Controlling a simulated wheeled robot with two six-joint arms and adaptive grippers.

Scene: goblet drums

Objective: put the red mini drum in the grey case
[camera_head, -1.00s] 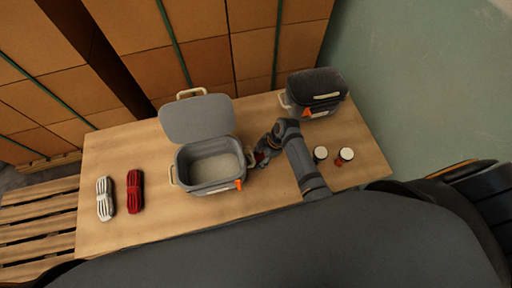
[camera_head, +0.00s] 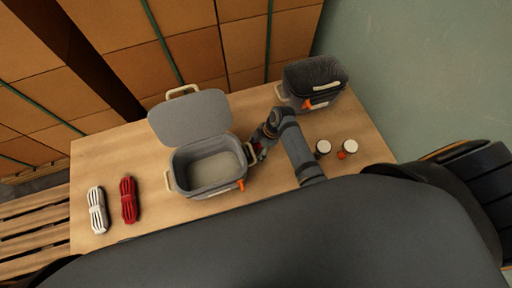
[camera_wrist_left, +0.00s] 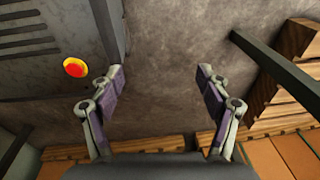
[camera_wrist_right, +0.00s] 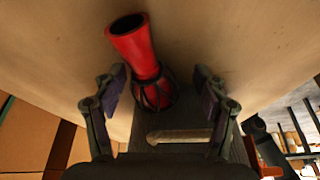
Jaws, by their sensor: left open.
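The red mini drum (camera_wrist_right: 136,50), with dark cords around its bowl, shows in the right wrist view between the two fingers of my right gripper (camera_wrist_right: 160,78). The fingers stand apart, with room on the right side of the drum. In the head view my right gripper (camera_head: 263,140) is beside the right handle of the open grey case, and a bit of red shows at its tips. The grey case (camera_head: 208,193) has its lid up at the back and looks empty inside. My left gripper (camera_wrist_left: 160,75) is open and empty above a grey floor.
A white rope bundle (camera_head: 97,210) and a red one (camera_head: 129,200) lie left of the case. A closed dark-lidded case (camera_head: 313,82) stands at the back right. Two small white-topped drums, one dark (camera_head: 322,149) and one orange-red (camera_head: 348,149), stand right of my arm.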

